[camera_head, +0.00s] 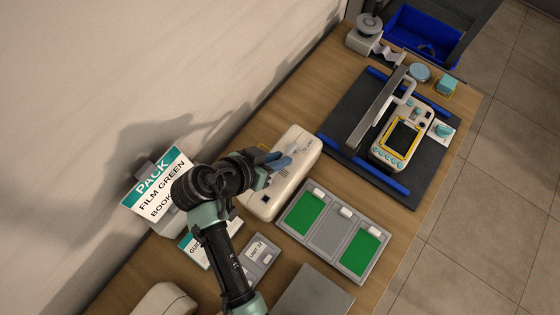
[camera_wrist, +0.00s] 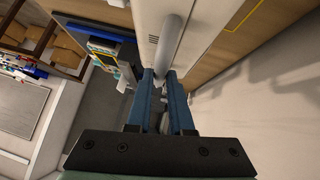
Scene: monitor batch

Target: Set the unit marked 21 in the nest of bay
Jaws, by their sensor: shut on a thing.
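The unit has small dark marks, too small to read as a number. In the wrist view my gripper (camera_wrist: 160,76) has its blue fingers shut on a grey bar-shaped handle (camera_wrist: 172,38) that stands on the pale unit. My arm and fingers hide part of it in the head view. I cannot tell whether the unit is touching the bench. A tray (camera_head: 324,239) with two green panels and a grey panel lies beside it. I see no readable bay mark.
A dark mat (camera_head: 431,187) with blue rails holds a yellow-framed monitor (camera_head: 403,137) and a grey bar (camera_head: 376,113) beside it. A sign (camera_head: 160,186) reads PACK, FILM GREEN, BOOK.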

